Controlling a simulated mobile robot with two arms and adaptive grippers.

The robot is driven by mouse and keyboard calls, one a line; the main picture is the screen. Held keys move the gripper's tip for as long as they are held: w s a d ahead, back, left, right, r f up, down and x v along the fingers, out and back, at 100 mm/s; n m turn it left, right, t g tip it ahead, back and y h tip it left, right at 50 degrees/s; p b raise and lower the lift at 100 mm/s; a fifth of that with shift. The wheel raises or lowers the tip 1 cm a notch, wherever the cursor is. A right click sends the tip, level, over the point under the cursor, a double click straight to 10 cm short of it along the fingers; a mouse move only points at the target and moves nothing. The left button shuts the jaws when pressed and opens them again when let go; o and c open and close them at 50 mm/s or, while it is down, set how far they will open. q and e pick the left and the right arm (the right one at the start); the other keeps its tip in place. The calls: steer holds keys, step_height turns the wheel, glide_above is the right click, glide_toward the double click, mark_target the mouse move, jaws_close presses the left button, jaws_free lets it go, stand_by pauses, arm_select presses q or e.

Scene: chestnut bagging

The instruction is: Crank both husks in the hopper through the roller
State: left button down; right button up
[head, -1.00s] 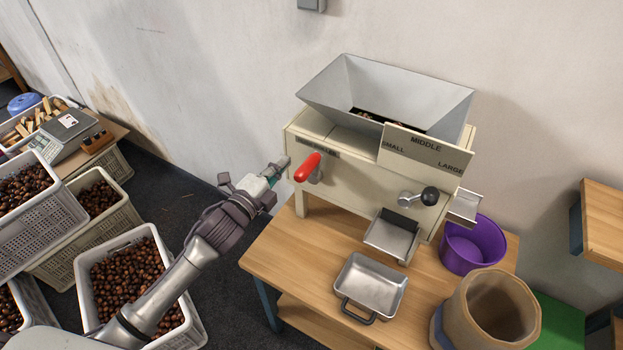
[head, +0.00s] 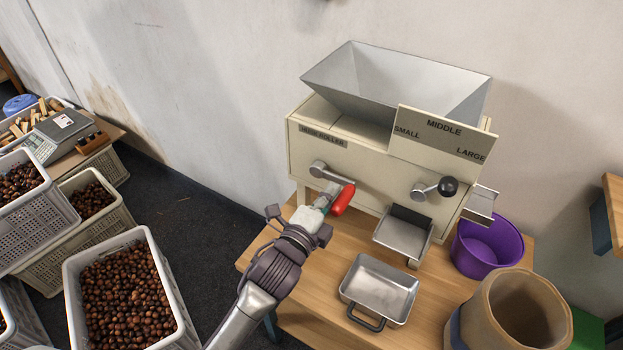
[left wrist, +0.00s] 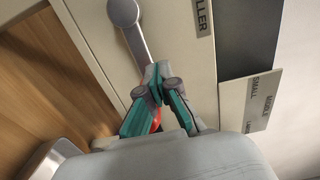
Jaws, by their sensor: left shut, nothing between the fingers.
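The cream roller machine (head: 350,150) stands on the wooden table with a grey metal hopper (head: 365,85) on top. No husks show in the visible part of the hopper. A metal crank arm (head: 330,172) on its front slants down right to a red handle (head: 343,200). The crank arm also shows in the left wrist view (left wrist: 134,40). My left gripper (head: 328,196) is at the red handle, against its left side. Its fingers (left wrist: 161,98) are shut with nothing between them, partly covering the handle in the wrist view. My right gripper is out of view.
Below are a chute (head: 404,235) and a metal pan (head: 380,290). A purple bucket (head: 488,245) and a tan container (head: 518,310) stand right. Crates of chestnuts (head: 75,262) stand left.

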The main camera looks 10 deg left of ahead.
mark_target(340, 213)
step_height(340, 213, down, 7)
steer(key=b, duration=0.5)
arm_select(q)
steer(key=f, duration=0.1)
steer(key=d+f+p, duration=0.1)
steer(key=f, duration=0.1)
steer(key=s+d+f+p, duration=0.1)
steer(key=shift+d+f, duration=0.2)
steer(key=shift+d, duration=0.05)
steer(key=p+v, duration=0.3)
steer(key=v, duration=0.9)
steer(key=shift+a, duration=0.2)
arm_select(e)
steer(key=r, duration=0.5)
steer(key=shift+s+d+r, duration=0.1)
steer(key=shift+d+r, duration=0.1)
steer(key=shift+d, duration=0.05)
arm_select(q)
steer(key=shift+w, duration=0.1)
steer(key=shift+f, duration=0.1)
